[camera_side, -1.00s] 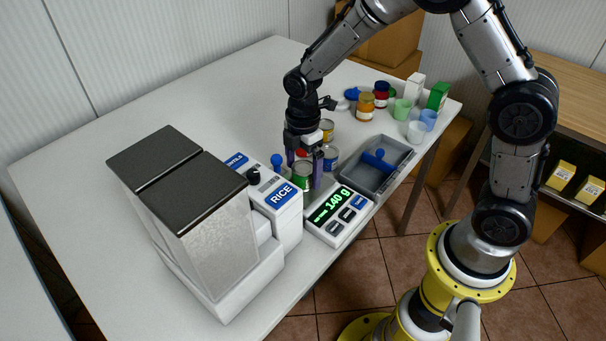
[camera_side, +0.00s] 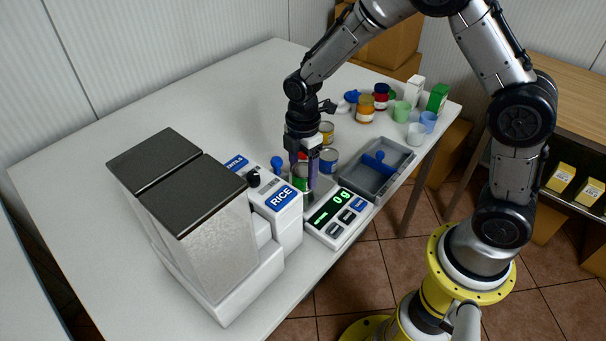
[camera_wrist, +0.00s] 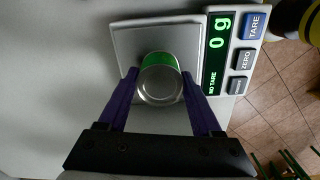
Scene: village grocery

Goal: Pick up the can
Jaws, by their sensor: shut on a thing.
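A green can with bare metal ends (camera_wrist: 160,82) is between the two purple fingers of my gripper (camera_wrist: 160,76) in the wrist view, with one round metal end facing the camera. My gripper is shut on it. In the side view my gripper (camera_side: 303,177) points down over the scale's plate, and the fingers partly hide the can. The scale (camera_side: 336,217) reads 0 g, and its square plate (camera_wrist: 124,38) lies behind the can in the wrist view. The gap between can and plate is hard to see.
The rice dispenser (camera_side: 210,240) stands close on the left. A grey tray (camera_side: 393,172) with a blue-handled item lies to the right. Other cans (camera_side: 328,160) stand just behind my gripper. Jars (camera_side: 365,108) and cups (camera_side: 416,133) are farther back. The table's far left is clear.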

